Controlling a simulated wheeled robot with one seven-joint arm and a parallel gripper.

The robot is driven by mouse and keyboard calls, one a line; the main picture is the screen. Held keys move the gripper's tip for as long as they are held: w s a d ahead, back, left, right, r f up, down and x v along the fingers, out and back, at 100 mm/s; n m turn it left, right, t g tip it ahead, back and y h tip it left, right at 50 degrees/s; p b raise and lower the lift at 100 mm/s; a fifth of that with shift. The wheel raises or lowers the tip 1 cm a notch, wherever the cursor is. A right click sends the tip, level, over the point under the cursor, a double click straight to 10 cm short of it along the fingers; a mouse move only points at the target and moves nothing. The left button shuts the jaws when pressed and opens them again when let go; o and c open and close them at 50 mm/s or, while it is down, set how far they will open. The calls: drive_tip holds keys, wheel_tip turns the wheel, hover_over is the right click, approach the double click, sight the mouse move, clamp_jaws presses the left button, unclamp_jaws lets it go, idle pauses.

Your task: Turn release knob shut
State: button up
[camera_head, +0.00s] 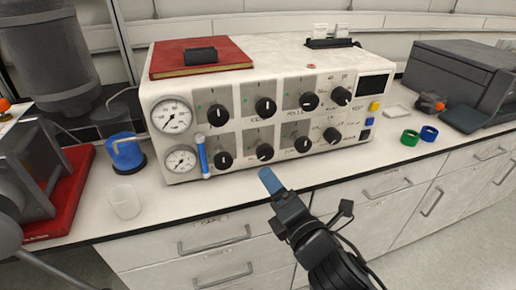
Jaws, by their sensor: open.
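The white control box (265,105) stands on the bench with several round black knobs in two rows on its front. The labels are too small to read, so I cannot tell which is the release knob. White pointer marks show on the upper knobs, such as the upper left knob (218,115); the lower row includes the lower middle knob (265,152). My gripper (269,181) is open, with blue fingertips, in front of and below the lower row. It appears apart from the box and empty; the gap between its fingers is hard to see.
Two round gauges (171,115) and a blue-and-white tube (203,157) are on the box's left side. A clear beaker (124,201) and blue-capped vessel (126,152) stand left. Green (410,137) and blue (429,133) rings lie right. The bench front edge is clear.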

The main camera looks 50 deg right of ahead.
sight(267, 155)
drive_tip(key=shift+n+h, duration=0.8)
drive_tip(key=w+d, duration=0.1)
drive_tip(key=w+d+r, duration=0.1)
drive_tip(key=d, duration=0.1)
drive_tip(key=shift+w+d+r, duration=0.25)
drive_tip(key=shift+w+d, duration=0.1)
drive_tip(key=shift+w, duration=0.05)
drive_tip(key=shift+p+x, duration=0.9)
drive_tip(key=shift+x, duration=2.9)
drive_tip(key=shift+f, duration=0.1)
drive_tip(key=shift+c, duration=0.4)
drive_tip(key=c, duration=1)
